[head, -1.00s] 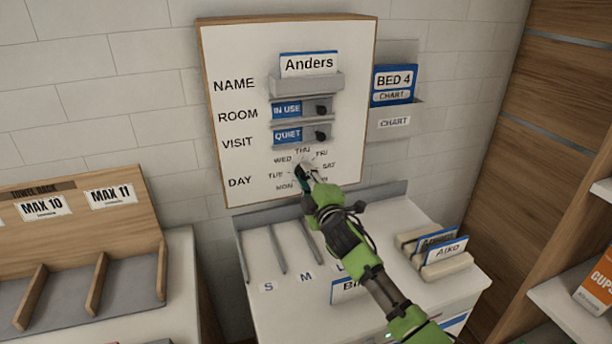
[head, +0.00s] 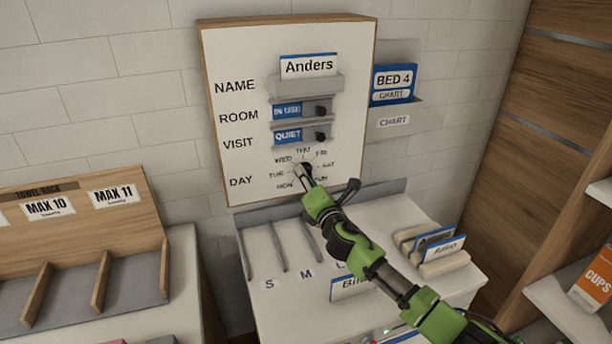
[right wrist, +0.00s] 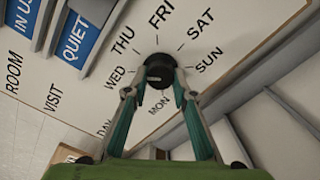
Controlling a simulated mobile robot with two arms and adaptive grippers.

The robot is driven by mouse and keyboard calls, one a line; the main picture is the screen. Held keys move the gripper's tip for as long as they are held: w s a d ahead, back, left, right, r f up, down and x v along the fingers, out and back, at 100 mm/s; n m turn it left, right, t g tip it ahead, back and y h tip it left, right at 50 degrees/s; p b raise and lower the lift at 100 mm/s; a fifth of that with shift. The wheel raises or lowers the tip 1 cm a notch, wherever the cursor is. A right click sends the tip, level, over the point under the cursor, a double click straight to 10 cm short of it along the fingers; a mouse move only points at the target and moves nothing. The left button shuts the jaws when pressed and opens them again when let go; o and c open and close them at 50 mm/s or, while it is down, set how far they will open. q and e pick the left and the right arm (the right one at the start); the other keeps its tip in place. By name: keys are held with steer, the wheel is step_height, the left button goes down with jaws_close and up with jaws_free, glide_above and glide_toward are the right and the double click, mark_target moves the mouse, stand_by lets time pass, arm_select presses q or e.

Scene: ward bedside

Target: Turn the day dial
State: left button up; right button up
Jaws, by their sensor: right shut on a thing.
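The day dial is a dark round knob (right wrist: 160,70) low on the white wall board (head: 230,60), ringed by day names and tick marks. In the head view the dial (head: 305,168) is partly hidden by my right gripper (head: 303,171). My right gripper (right wrist: 157,88) is shut on the dial, one finger on each side of it in the right wrist view. Which day the dial points to cannot be told. My left gripper is not in view.
Above the dial are the QUIET slider (head: 288,136), the IN USE slider (head: 287,111) and the Anders name card (head: 308,66). A chart holder (head: 394,117) hangs at the right. Below stands a cabinet with slots and name cards (head: 438,249). A wooden rack (head: 80,215) is at left.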

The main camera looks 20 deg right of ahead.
steer(key=shift+r+n, duration=0.1)
steer(key=shift+n, duration=0.7)
steer(key=o, duration=1.1)
steer(key=shift+w, duration=0.1)
steer(key=s, duration=1.2)
steer(key=shift+d, duration=0.2)
steer(key=shift+f, duration=0.2)
